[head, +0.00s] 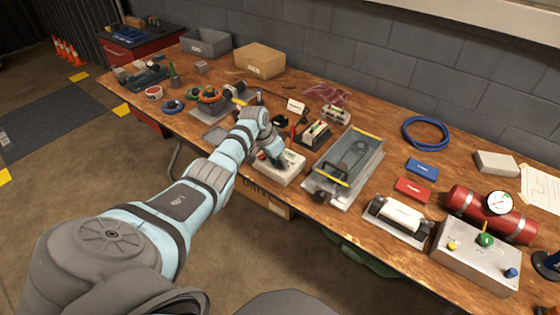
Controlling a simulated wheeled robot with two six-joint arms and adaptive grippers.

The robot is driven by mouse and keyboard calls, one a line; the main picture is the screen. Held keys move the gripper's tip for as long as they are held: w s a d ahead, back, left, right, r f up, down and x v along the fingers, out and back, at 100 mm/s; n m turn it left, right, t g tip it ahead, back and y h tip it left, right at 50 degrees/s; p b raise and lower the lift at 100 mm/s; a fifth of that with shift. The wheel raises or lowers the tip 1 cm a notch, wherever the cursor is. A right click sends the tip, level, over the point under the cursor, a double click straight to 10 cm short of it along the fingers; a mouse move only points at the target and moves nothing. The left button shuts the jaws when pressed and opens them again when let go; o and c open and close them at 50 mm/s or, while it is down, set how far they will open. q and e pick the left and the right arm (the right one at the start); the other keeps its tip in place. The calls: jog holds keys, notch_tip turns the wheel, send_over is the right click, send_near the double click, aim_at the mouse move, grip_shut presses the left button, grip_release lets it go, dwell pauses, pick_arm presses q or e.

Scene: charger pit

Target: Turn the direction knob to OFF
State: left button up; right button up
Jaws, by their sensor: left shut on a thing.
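A pale control box (288,174) sits at the front edge of the wooden workbench, near the middle of the view. A small red spot shows on its left end. My left arm reaches in from the lower left, and my left gripper (280,161) points down onto the top of this box. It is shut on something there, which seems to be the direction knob. The gripper covers the knob, so its pointer and any OFF marking cannot be read. My right gripper is not in view.
Right of the box stands a grey tray (347,185) with a yellow-edged clear cover. Behind are small devices and a white card (297,106). Farther right are a red cylinder (480,209) with a gauge and a grey button box (468,262). Bench space right of the blue hose (425,149) is partly clear.

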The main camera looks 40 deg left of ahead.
pick_arm(q)
jog(key=shift+m+h+b, duration=0.4)
jog(key=shift+m+b, duration=0.4)
jog(key=shift+m, duration=0.2)
jog(key=shift+c, duration=0.2)
jog(key=o, duration=1.2)
jog(key=shift+c, duration=0.2)
jog(key=shift+a, duration=0.1)
jog(key=v, duration=1.2)
jog(key=shift+w, duration=0.15)
